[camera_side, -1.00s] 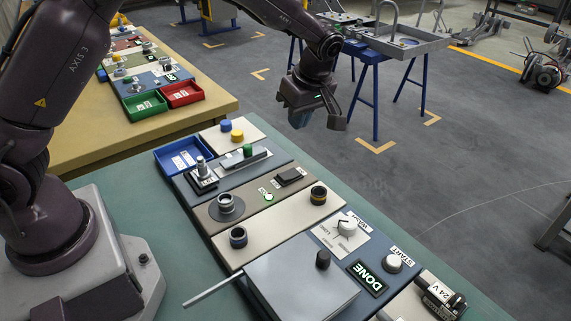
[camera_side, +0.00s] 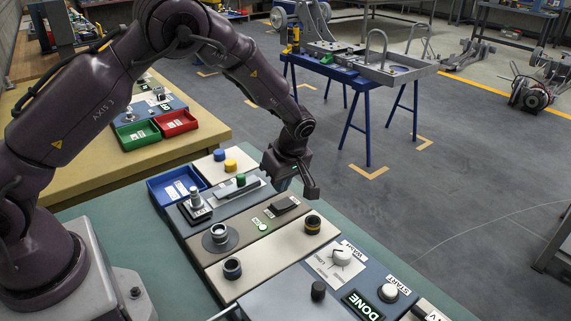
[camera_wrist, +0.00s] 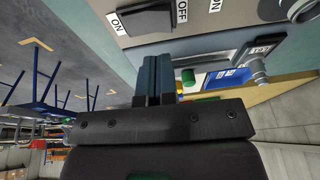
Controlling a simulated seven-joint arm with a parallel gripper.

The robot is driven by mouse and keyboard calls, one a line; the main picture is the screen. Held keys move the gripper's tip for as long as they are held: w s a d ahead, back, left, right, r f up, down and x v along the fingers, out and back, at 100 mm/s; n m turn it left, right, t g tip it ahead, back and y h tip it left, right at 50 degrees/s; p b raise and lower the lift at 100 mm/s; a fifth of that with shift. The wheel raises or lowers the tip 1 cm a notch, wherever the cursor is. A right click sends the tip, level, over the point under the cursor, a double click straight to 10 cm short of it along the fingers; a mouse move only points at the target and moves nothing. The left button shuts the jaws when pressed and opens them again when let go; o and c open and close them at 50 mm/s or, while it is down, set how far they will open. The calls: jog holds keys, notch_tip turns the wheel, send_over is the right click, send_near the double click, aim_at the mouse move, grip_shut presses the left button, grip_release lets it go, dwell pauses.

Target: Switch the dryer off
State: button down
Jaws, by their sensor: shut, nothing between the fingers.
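A black rocker switch (camera_side: 285,205) sits on a brown-grey panel (camera_side: 240,243) that also carries a round knob (camera_side: 217,234) and a lit green lamp (camera_side: 262,225). In the wrist view the rocker switch (camera_wrist: 149,20) lies between an ON label (camera_wrist: 117,22) and an OFF label (camera_wrist: 183,10). No readable dryer name shows, and the rocker's tilt is unclear. My gripper (camera_side: 312,192) is shut and empty, above the far end of the panels, close to the rocker and apart from it. Its closed fingers (camera_wrist: 154,72) show below the switch in the wrist view.
Neighbouring panels carry a slider with a green knob (camera_side: 240,180), a dark ring-topped knob (camera_side: 312,224), a white dial (camera_side: 341,256) and a lit DONE display (camera_side: 362,306). A blue tray (camera_side: 158,196) stands at the left. Open floor lies beyond the bench.

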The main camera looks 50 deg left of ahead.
aim_at(281, 202)
jog(key=shift+s+f, duration=0.15)
jog(key=shift+f, duration=0.75)
jog(key=shift+s+f, duration=0.1)
jog(key=shift+f, duration=0.75)
jog(key=shift+s+d+f, duration=0.1)
jog(key=shift+s+f, duration=0.15)
jog(key=shift+f, duration=0.15)
jog(key=shift+w, duration=0.1)
jog(key=shift+w+r, duration=0.2)
jog(key=shift+w, duration=0.55)
jog(key=shift+r, duration=0.1)
